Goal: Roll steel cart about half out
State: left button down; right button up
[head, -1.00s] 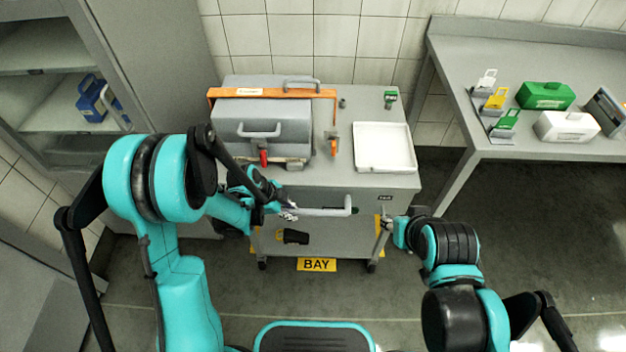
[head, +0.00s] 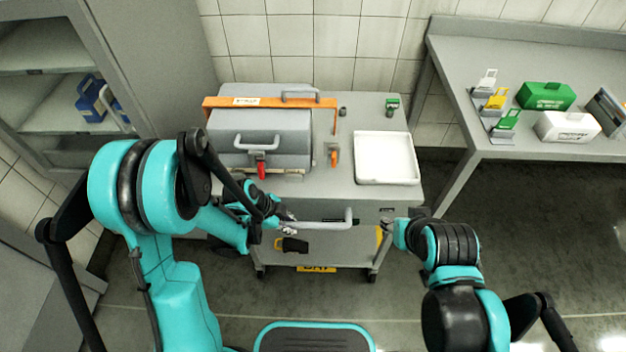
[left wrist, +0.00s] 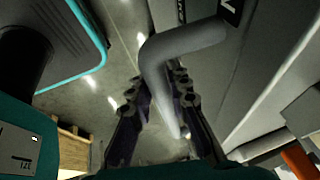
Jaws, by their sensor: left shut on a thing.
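The grey steel cart (head: 318,178) stands in front of the tiled wall, with its front toward me and a gap behind it. Its light grey push handle (head: 338,223) runs along the front. My left gripper (head: 286,220) is shut on the left end of this handle. In the left wrist view the handle (left wrist: 185,45) passes between the two fingers (left wrist: 163,105). My right gripper (head: 388,227) is at the cart's front right corner; its fingers are too small to read. The yellow BAY floor sign (head: 316,268) is mostly hidden under the cart's front edge.
On the cart are a grey lidded box (head: 260,140) with an orange bar (head: 270,102) across it and a white tray (head: 386,180). A grey cabinet (head: 150,60) stands at left, a workbench (head: 450,45) at right. The floor in front is partly clear.

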pick_arm(q)
jog(key=s, duration=0.3)
jog(key=shift+s+r, duration=0.1)
jog(key=shift+s, duration=0.15)
jog(key=c, duration=0.7)
grip_release()
jog(key=shift+r, duration=0.1)
